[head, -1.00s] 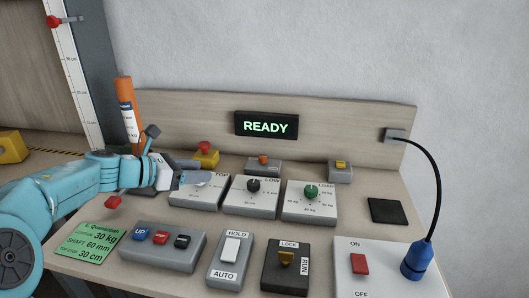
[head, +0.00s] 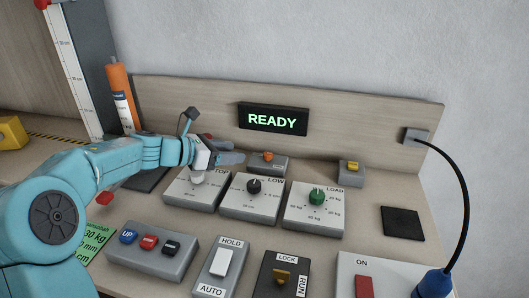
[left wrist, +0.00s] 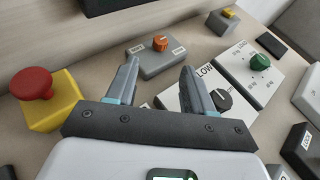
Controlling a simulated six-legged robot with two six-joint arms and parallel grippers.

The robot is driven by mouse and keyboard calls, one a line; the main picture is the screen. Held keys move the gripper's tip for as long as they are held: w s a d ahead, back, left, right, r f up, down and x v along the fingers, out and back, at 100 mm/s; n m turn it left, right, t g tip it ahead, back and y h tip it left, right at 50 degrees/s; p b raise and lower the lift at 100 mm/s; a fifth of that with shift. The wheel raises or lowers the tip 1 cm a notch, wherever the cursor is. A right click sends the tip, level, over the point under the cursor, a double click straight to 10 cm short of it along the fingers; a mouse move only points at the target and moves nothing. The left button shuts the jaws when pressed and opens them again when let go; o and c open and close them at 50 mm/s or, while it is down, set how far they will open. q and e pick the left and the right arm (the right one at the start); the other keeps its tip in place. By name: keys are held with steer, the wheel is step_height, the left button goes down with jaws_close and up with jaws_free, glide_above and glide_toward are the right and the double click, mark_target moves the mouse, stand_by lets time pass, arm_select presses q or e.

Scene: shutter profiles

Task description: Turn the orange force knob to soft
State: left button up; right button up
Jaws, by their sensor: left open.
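The orange force knob (head: 268,156) sits on a small grey box (head: 267,168) behind the row of dial boxes. In the left wrist view the orange knob (left wrist: 160,43) shows ahead, between and beyond the fingertips, with a small label on each side of it. My right gripper is not in view.
A red mushroom button on a yellow box (left wrist: 53,112) stands left of the gripper. Boxes with a black knob (head: 254,186) and a green knob (head: 317,196) stand in front. The READY display (head: 273,118) is behind. A black pad (head: 403,223) lies at right.

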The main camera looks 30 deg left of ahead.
mark_target(267, 153)
arm_select(q)
steer(key=x, duration=1.1)
steer(key=shift+w+d+f, duration=0.1)
steer(key=shift+c, duration=0.3)
jaws_close()
